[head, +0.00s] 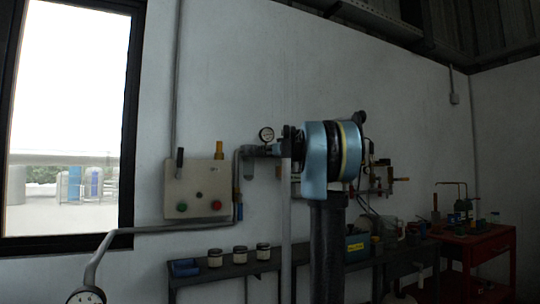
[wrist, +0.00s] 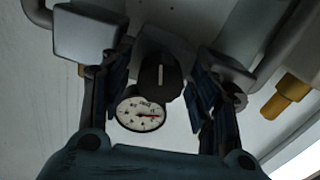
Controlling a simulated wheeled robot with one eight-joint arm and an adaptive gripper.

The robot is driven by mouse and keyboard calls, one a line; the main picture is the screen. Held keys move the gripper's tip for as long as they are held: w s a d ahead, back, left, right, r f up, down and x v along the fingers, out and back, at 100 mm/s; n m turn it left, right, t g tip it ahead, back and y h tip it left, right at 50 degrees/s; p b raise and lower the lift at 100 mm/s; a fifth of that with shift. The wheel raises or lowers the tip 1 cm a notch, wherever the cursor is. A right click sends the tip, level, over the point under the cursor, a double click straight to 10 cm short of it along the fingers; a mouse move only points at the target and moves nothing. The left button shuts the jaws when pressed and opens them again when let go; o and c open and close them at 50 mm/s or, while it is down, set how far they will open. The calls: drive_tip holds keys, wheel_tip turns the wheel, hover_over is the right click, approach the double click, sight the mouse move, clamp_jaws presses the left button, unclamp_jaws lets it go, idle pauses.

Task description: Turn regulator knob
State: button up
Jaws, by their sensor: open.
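The black regulator knob (wrist: 160,77) with a pale pointer line is in the upper middle of the wrist view. My gripper (wrist: 160,88) is open, one finger on each side of the knob. A gap seems to show on both sides, but I cannot tell whether a finger touches. In the head view my arm hides the knob.
A control box (head: 197,190) with green and red buttons and a pipe (head: 160,228) are on the wall at left. A bench with several jars (head: 240,254) stands below. A red cabinet (head: 482,250) is at right. A brass fitting (wrist: 288,97) is right of my gripper.

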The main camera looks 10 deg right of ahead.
drive_tip(key=shift+w, duration=0.1)
drive_tip(key=shift+c, duration=0.6)
drive_tip(key=c, duration=1)
drive_tip(key=shift+o, duration=0.2)
